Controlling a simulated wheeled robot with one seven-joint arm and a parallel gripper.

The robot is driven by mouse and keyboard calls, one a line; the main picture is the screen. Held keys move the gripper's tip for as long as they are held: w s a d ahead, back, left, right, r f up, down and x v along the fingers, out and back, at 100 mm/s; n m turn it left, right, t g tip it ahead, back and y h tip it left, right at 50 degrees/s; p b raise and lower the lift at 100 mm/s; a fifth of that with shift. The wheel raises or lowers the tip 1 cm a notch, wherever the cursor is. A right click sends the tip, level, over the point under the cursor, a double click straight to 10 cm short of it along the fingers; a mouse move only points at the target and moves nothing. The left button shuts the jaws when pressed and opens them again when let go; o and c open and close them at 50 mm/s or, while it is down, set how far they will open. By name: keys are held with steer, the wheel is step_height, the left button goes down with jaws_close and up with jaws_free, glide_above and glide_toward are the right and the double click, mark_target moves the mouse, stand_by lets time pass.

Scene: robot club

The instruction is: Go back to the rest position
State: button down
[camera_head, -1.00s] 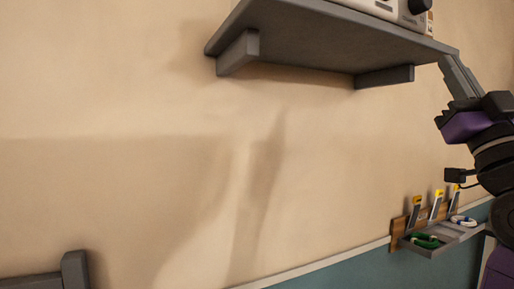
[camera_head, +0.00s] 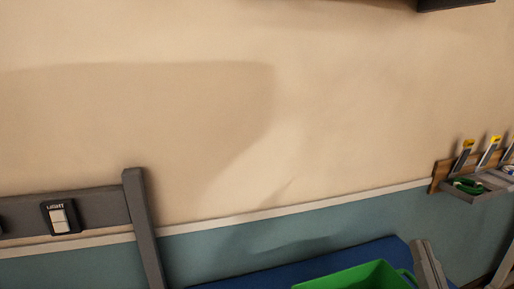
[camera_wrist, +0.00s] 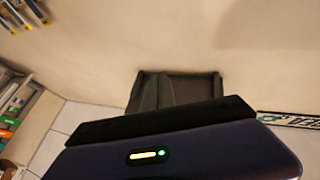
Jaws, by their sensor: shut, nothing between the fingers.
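Nothing is held. The rest of the arm is out of the head view.
A green bin (camera_head: 355,277) stands on a blue surface (camera_head: 300,268) at the bottom. A wall rack (camera_head: 476,190) with yellow-topped tools is at the right. A grey frame (camera_head: 142,230) and a light switch (camera_head: 60,216) are at the left. A dark shelf edge (camera_head: 455,4) shows at the top.

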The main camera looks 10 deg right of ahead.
steer(key=s+a+f+n+g+y, duration=0.1)
steer(key=s+a+f+g+y, duration=0.1)
steer(key=s+a+f, duration=0.2)
steer(key=s+a+f+n+g+y, duration=0.1)
steer(key=s+a+f, duration=0.4)
steer(key=s+f, duration=0.5)
steer(key=s+a+f+n+g+y, duration=0.2)
steer(key=s+a+f+g+y, duration=0.2)
steer(key=s+f, duration=0.3)
steer(key=s+a, duration=0.1)
steer(key=s, duration=0.1)
steer(key=shift+s+a+f+g, duration=0.2)
steer(key=shift+s+f+g, duration=0.1)
steer(key=shift+s, duration=0.1)
